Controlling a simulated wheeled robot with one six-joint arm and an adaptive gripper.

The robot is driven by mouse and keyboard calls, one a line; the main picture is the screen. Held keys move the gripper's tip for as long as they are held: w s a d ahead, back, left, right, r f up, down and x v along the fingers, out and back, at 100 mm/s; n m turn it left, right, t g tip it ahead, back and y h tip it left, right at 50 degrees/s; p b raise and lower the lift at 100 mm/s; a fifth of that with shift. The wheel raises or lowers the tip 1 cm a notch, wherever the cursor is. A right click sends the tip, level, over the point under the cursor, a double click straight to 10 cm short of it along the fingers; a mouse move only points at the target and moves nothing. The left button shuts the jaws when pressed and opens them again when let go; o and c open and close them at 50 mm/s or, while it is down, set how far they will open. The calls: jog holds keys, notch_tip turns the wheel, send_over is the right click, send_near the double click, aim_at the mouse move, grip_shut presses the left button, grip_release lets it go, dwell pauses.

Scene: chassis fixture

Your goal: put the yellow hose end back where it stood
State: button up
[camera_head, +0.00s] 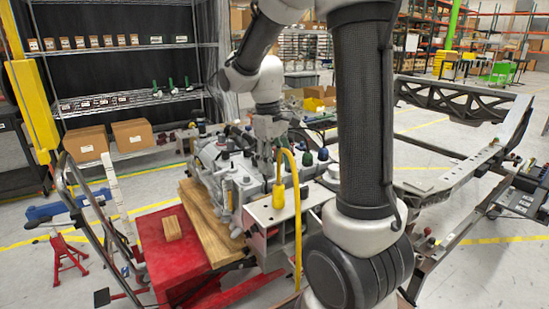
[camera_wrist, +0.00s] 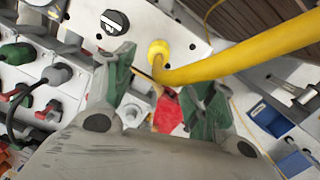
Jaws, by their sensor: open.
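The yellow hose end (camera_head: 278,196) stands upright on the pale top plate (camera_head: 260,212) of a box-like fixture. Its hose arcs over and hangs down the front. In the wrist view the hose end (camera_wrist: 158,53) meets the white plate (camera_wrist: 132,22) just beyond my fingertips, and the hose runs off to the right. My gripper (camera_wrist: 165,78) is open, its green-padded fingers apart with nothing gripped. In the head view my gripper (camera_head: 266,138) is above and behind the hose end; the hose partly crosses in front of that area. A red part (camera_wrist: 167,110) shows between the fingers, lower down.
A grey machine housing (camera_head: 215,165) with dark and green knobs stands left of the fixture, on wooden blocks (camera_head: 207,225) over a red cart (camera_head: 165,255). In the wrist view, green and grey connectors (camera_wrist: 18,53) lie left and blue parts (camera_wrist: 268,118) right.

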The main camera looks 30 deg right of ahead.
jog(key=shift+a+r, duration=0.1)
jog(key=shift+r, duration=0.8)
jog(key=s+a+r+m+t, duration=0.1)
jog(key=s+r+t, duration=0.1)
jog(key=s, duration=0.6)
jog(key=s+a+r+m+t+y, duration=0.1)
jog(key=s+r+m+t, duration=0.1)
jog(key=s, duration=0.7)
notch_tip(320, 180, up, 2)
jog(key=shift+r+t, duration=0.1)
jog(key=shift+t, duration=0.6)
